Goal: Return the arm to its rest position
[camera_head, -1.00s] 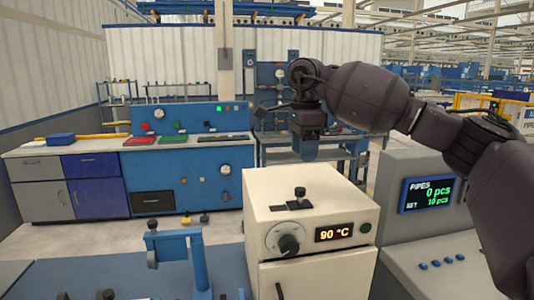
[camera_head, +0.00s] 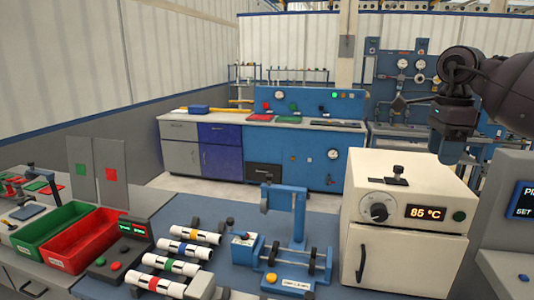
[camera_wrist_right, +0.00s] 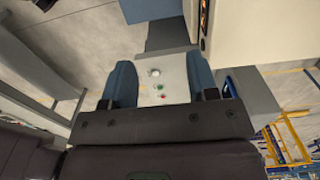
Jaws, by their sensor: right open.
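My right arm comes in from the right edge of the head view. Its gripper (camera_head: 453,150) hangs pointing down, above and behind the right part of the cream oven (camera_head: 405,205). In the right wrist view the two blue fingers (camera_wrist_right: 160,85) stand apart, with nothing held between them. The oven's door is shut and its display (camera_head: 427,212) reads 86 °C. My left gripper is not in view.
White pipes with coloured bands (camera_head: 180,265) lie on a rack at the front. A blue fixture (camera_head: 285,230) stands left of the oven. Green (camera_head: 65,228) and red (camera_head: 95,240) bins are at left. A grey console (camera_head: 510,235) stands right of the oven.

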